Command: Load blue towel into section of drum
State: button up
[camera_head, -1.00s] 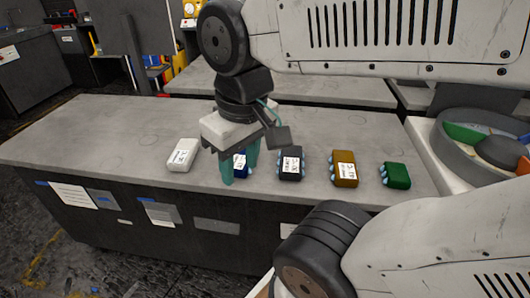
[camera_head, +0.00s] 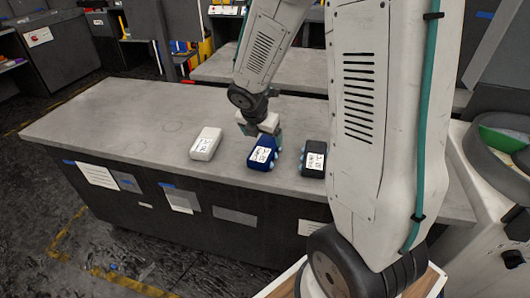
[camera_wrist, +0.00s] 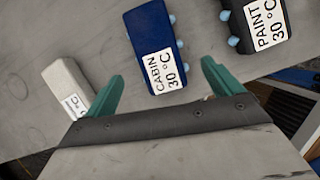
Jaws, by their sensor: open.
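The blue towel (camera_head: 263,153) is a folded block with a white label and light blue knobs, lying on the grey bench. In the wrist view the towel (camera_wrist: 153,45) reads "CABIN 30 °C". My gripper (camera_head: 270,130) is at the towel's far end in the head view. In the wrist view its two teal fingers are apart and empty, with the towel ahead of and between them. I cannot tell whether they touch it. The drum (camera_head: 468,150) is at the right edge, partly cut off, with a green section showing.
A white block (camera_head: 206,143) lies left of the towel and a black block (camera_head: 314,158) labelled "PAINT 30 °C" lies to its right. My arm hides the bench farther right. The bench's (camera_head: 110,117) left part is clear.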

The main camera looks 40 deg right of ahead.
aim_at(264, 148)
jog(key=shift+n, duration=0.7)
jog(key=x, duration=0.4)
jog(key=shift+w+a, duration=0.15)
jog(key=shift+w, duration=0.1)
jog(key=shift+x, duration=2.8)
jog(key=shift+w+r, duration=0.1)
jog(key=c, duration=1.2)
jog(key=shift+c, duration=0.2)
